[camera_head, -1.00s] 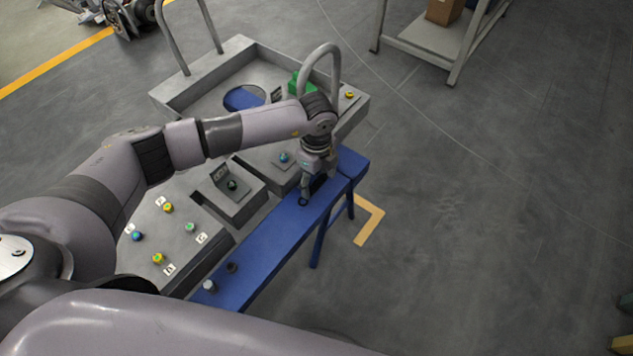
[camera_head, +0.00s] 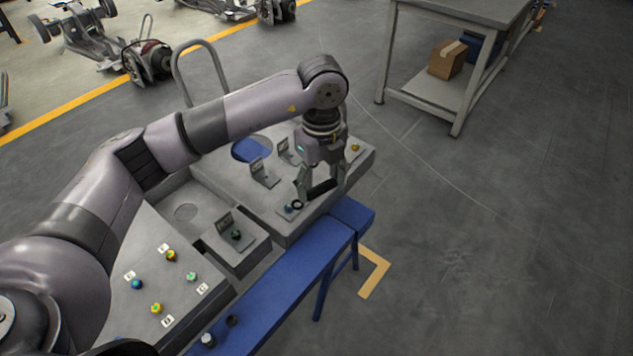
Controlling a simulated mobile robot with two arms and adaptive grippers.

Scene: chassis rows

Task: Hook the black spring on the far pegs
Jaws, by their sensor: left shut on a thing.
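My left gripper (camera_head: 320,192) points down over the near edge of the grey cart's far block. It is shut on the black spring (camera_head: 321,188), a dark piece between the fingers. A dark ring (camera_head: 297,204) shows at the left finger, close to a teal-topped peg (camera_head: 289,210); I cannot tell whether they touch. A yellow-topped peg (camera_head: 355,147) stands right of the gripper. A green peg (camera_head: 236,235) stands on a nearer block. Several coloured pegs, among them a red-yellow one (camera_head: 171,255), stand on the near panel. My right gripper is not in view.
A blue bench (camera_head: 285,280) runs along the cart's right side, with a grey cylinder (camera_head: 208,340) and a small dark piece (camera_head: 231,320) on it. Upright label plates (camera_head: 264,173) stand near the gripper. A grey table (camera_head: 465,12) stands back right. Floor at right is clear.

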